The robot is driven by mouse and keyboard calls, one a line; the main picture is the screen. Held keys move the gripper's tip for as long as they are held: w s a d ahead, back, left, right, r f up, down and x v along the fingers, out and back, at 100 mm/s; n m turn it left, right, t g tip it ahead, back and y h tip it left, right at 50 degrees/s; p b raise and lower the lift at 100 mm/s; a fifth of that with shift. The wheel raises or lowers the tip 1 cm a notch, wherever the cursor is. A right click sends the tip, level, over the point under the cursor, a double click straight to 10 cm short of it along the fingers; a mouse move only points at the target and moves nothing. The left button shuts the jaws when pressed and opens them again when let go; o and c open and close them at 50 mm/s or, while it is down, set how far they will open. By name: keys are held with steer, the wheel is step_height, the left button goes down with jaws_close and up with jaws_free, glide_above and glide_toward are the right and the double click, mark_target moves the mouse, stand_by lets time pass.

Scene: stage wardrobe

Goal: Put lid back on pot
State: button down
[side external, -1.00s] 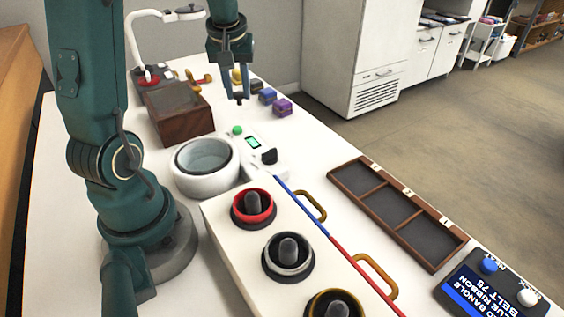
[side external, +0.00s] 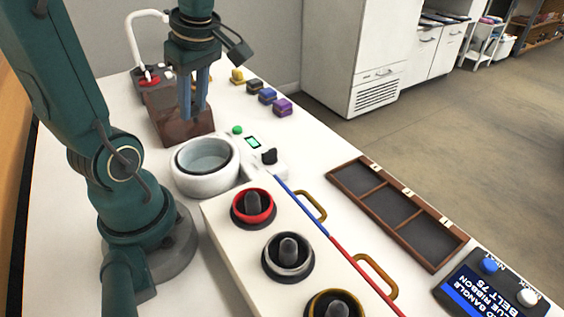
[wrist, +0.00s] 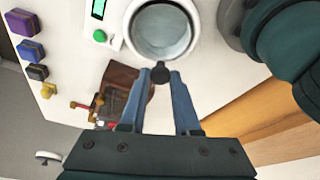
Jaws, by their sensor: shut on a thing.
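The pot (side external: 206,181) is a round white vessel with a pale bluish interior, standing on the white table beside a panel with a small green display. It also shows at the top of the wrist view (wrist: 128,33). My gripper (side external: 192,116) has its blue fingers pointing down, over the area of the brown box behind the pot. In the wrist view, my gripper (wrist: 160,74) is shut on a small dark knob (wrist: 160,73), which appears just below the pot's rim. I cannot make out a lid disc around the knob.
The brown box (side external: 168,128) stands behind the pot. Yellow, blue and purple blocks (side external: 268,96) lie to its right. A white raised unit (side external: 225,232) with ringed dark posts is in front.

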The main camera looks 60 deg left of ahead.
mark_target(200, 123)
steer(key=shift+f, duration=3.1)
steer(key=shift+f, duration=0.15)
steer(key=shift+c, duration=0.4)
jaws_free()
steer(key=shift+r, duration=3.5)
